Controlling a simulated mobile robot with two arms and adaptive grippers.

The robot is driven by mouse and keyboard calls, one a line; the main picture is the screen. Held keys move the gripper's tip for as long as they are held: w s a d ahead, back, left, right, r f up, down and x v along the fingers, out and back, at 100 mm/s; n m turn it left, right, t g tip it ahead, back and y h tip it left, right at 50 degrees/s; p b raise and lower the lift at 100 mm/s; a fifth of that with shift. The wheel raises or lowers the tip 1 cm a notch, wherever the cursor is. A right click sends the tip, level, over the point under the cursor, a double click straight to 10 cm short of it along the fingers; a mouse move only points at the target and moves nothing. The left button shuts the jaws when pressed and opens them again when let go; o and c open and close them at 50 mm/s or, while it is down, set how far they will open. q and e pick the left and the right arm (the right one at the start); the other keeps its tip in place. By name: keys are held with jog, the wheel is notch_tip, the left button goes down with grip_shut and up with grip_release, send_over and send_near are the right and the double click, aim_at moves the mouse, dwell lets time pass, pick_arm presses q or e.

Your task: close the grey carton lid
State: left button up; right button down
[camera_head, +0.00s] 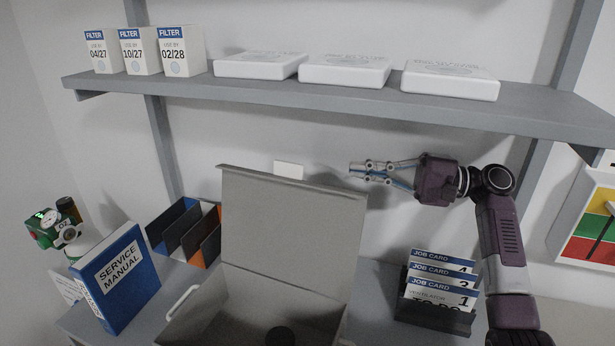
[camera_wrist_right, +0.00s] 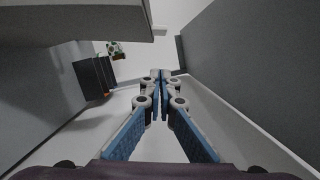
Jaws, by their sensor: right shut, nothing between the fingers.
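The grey carton (camera_head: 245,300) stands open on the worktop at the bottom middle of the head view. Its grey lid (camera_head: 290,230) stands raised, close to upright, along the carton's far side. My right gripper (camera_head: 352,171) comes in from the right, with its fingers together and pointing left. In the head view its tips show just above the lid's top right corner, apart from the lid. In the wrist view the right fingers (camera_wrist_right: 160,76) meet with nothing between them. Large grey surfaces flank them there; I cannot tell surely which is the lid. My left gripper is out of view.
A grey shelf (camera_head: 330,100) with filter boxes (camera_head: 136,52) and flat white boxes (camera_head: 345,70) runs above my gripper. Job cards (camera_head: 438,290) stand right of the carton. A blue service manual (camera_head: 118,275) and a file holder (camera_head: 187,232) stand left of it.

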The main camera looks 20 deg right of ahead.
jog(key=w+a+p, duration=0.1)
jog(key=a+p, duration=0.3)
jog(key=a, duration=0.7)
jog(key=shift+w+a+r+p, duration=0.15)
jog(key=shift+r+p, duration=0.2)
jog(key=shift+r, duration=0.05)
